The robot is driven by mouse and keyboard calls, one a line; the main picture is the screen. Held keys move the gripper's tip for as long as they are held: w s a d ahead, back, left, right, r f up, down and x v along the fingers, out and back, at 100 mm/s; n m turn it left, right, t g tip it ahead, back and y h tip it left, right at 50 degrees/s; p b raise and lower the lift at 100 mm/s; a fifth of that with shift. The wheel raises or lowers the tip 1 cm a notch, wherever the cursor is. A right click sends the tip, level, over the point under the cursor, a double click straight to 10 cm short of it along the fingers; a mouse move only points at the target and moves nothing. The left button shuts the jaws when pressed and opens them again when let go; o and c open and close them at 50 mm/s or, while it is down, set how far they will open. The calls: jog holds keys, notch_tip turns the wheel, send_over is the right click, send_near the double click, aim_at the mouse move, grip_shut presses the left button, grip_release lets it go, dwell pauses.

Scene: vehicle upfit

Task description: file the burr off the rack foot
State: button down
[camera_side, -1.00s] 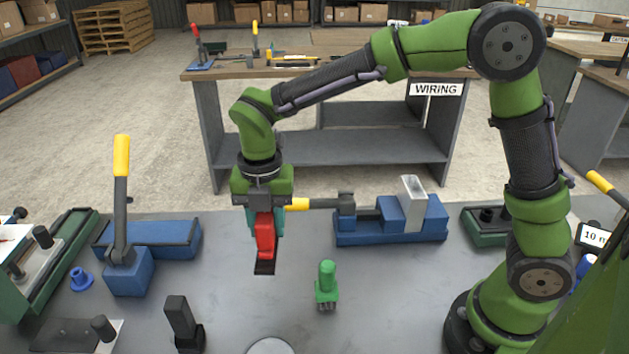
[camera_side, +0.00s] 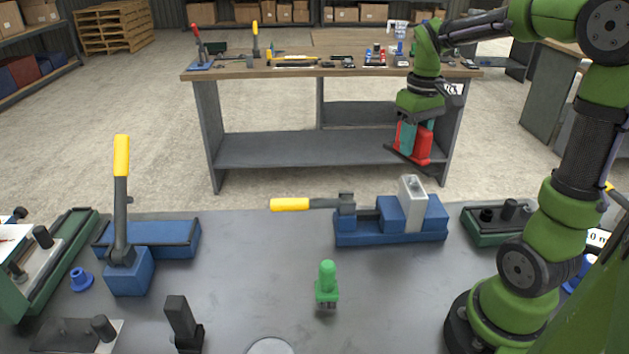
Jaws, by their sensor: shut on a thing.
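My gripper (camera_side: 410,132) is shut on a red-handled tool (camera_side: 423,145) with a dark flat strip along its underside, which looks like the file. It hangs in the air above the blue vise (camera_side: 352,232), apart from it. A pale metal upright piece (camera_side: 412,190), likely the rack foot, stands between the vise's blue blocks, with its top just below the tool in the picture. A gap of unclear depth lies between them. The burr is too small to make out.
The vise's yellow handle (camera_side: 290,204) points left. A green-handled brush (camera_side: 327,283) stands on the grey table in front. A blue clamp with an upright yellow lever (camera_side: 121,157) is at left. A green tray (camera_side: 487,232) sits right of the vise.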

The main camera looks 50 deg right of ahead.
aim_at(415, 159)
jog(key=m, duration=0.1)
jog(key=s+m, duration=0.1)
jog(key=m, duration=0.1)
jog(key=shift+a+f, duration=0.1)
jog(key=shift+f, duration=0.05)
jog(key=shift+a+m, duration=0.1)
jog(key=shift+m, duration=1.1)
notch_tip(415, 159, down, 4)
jog(key=shift+r, duration=0.1)
jog(key=shift+s+d, duration=0.2)
jog(key=shift+d, duration=0.1)
jog(key=shift+s+d, duration=0.6)
jog(key=shift+s, duration=0.05)
jog(key=shift+f, duration=0.25)
jog(key=shift+f, duration=0.7)
jog(key=shift+f, duration=0.25)
